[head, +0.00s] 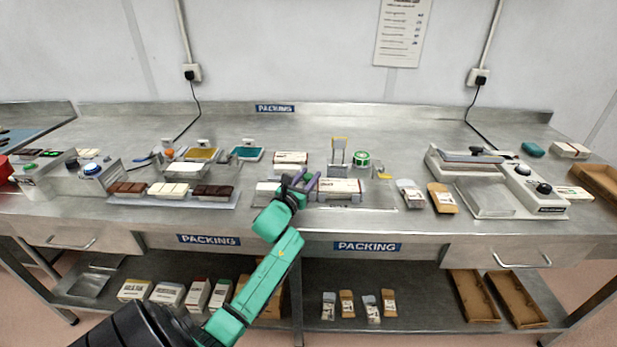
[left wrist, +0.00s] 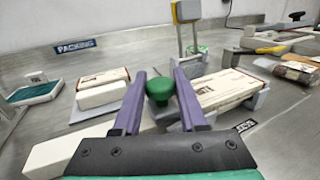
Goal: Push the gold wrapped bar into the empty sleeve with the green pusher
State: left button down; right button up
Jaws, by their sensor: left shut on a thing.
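My left gripper (head: 299,184) is at the middle of the bench, its purple fingers shut around the green pusher (left wrist: 160,90), whose round knob shows between them in the left wrist view. A printed white sleeve (head: 342,187) lies in a grey holder just right of the gripper; it also shows in the left wrist view (left wrist: 222,92). I cannot see into the sleeve's ends. A gold wrapped bar (head: 443,198) with a pale label lies on the bench to the right, beside a silver wrapped bar (head: 410,194). My right gripper is not in view.
A printed box (head: 291,158) stands behind the gripper, with a grey upright stand (head: 338,154) and a green tape roll (head: 361,158) to its right. A tray of chocolate bars (head: 228,203) lies left. A sealing machine (head: 490,178) stands right. The front bench strip is mostly clear.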

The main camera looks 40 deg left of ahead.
aim_at(258, 186)
pick_arm(q)
jog(key=s+a, duration=0.3)
jog(key=a, duration=0.1)
jog(key=s+a+b, duration=0.1)
jog(key=s+a, duration=0.2)
jog(key=a, duration=0.1)
jog(key=s+a, duration=0.3)
jog(key=a, duration=0.1)
jog(key=shift+f+b, duration=0.1)
jog(key=shift+b, duration=0.2)
jog(key=c, duration=0.8)
grip_release()
jog(key=o, duration=0.4)
jog(key=shift+s, duration=0.1)
jog(key=shift+c, duration=0.2)
jog(key=shift+a, duration=0.1)
jog(key=shift+s, duration=0.1)
